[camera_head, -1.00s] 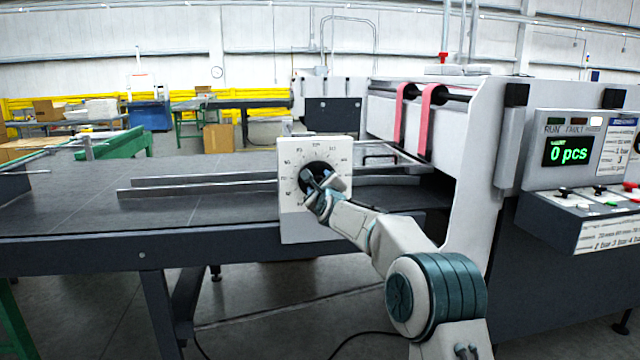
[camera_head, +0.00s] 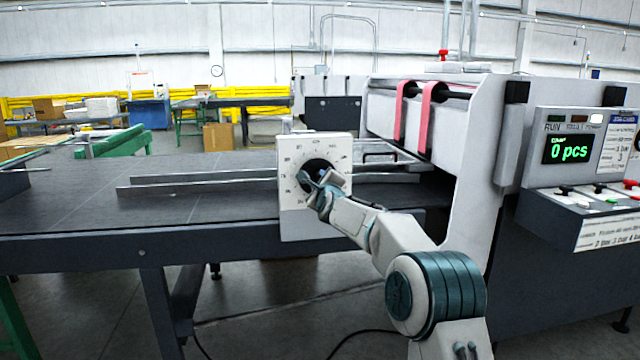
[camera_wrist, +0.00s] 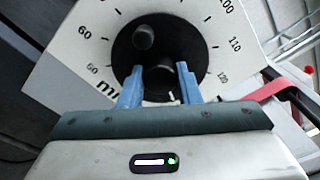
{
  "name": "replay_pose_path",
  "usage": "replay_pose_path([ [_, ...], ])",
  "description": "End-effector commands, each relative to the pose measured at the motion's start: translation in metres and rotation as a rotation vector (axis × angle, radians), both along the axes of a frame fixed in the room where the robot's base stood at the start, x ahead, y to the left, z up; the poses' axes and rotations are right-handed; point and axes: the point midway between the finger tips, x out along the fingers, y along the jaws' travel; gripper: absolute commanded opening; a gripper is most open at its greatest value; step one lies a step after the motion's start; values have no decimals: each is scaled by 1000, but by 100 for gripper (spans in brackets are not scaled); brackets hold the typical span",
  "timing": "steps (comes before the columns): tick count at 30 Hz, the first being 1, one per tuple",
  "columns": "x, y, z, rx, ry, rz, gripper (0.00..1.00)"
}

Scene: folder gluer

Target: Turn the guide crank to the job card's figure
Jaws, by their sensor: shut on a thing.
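The guide crank (camera_head: 311,163) is a black round disc on a white dial plate (camera_head: 335,215) at the table's near edge. In the wrist view the crank (camera_wrist: 122,52) carries a round knob (camera_wrist: 145,37) towards its upper left. My gripper (camera_head: 316,181) reaches it from the lower right. In the wrist view its two blue fingers (camera_wrist: 160,76) close on a dark part near the disc's middle. A small white mark shows by the right finger. Dial figures 60, 100, 110 and 120 are readable; the fingers hide the bottom. A white card (camera_head: 614,150) beside the display is too small to read.
The grey machine body (camera_head: 480,150) with red belts (camera_head: 428,115) stands right of the dial. Its display (camera_head: 568,150) reads 0 pcs above several levers. Metal guide rails (camera_head: 200,185) lie along the dark table (camera_head: 60,215). The floor in front is mostly clear.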

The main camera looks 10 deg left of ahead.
Motion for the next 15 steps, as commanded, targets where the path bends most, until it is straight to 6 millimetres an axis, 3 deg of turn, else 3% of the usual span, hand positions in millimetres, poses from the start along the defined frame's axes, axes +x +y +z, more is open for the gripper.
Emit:
replay_pose_path([
  [15,0,1,0,-461,-132,1,8],
])
